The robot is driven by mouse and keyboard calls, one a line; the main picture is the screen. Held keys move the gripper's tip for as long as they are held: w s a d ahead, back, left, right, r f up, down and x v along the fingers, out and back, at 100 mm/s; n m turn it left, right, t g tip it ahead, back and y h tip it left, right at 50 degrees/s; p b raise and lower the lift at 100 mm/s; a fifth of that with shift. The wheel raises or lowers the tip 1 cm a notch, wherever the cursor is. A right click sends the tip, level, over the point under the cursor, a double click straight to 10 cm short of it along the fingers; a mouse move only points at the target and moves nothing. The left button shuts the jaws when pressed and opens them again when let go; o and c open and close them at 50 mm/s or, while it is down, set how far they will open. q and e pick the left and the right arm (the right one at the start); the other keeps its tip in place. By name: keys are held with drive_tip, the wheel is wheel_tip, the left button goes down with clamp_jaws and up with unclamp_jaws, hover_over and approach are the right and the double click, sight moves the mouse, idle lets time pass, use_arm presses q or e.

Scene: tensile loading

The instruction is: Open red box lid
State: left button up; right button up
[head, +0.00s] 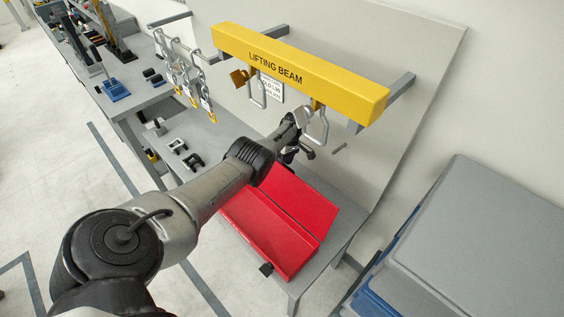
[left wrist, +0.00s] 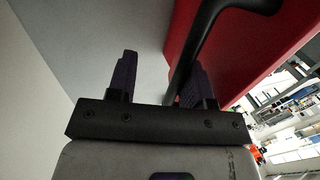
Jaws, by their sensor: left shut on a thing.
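The red box (head: 264,236) sits on the grey bench below the wall rack. Its red lid panel (head: 302,200) shows on the right, along a seam with the other red face; I cannot tell how far it is raised. My left gripper (head: 292,152) is at the box's far end, partly hidden by my arm. In the left wrist view, a black handle (left wrist: 207,37) runs along the red surface and passes by the right-hand finger of my left gripper (left wrist: 158,78). The gripper is shut on this handle, though the contact is partly hidden. My right gripper is out of view.
A yellow lifting beam (head: 300,70) hangs on the rack above the box, with shackles (head: 317,125) close to my gripper. Chain slings (head: 182,85) hang to its left. A grey-topped blue container (head: 480,240) stands at right. Small black parts (head: 185,154) lie on the bench.

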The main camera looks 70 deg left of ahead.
use_arm(q)
drive_tip(key=shift+w+r, duration=0.2)
drive_tip(key=p+v, duration=0.1)
drive_tip(key=v, duration=1.2)
drive_tip(key=shift+s+r, duration=0.15)
drive_tip(key=shift+r, duration=0.05)
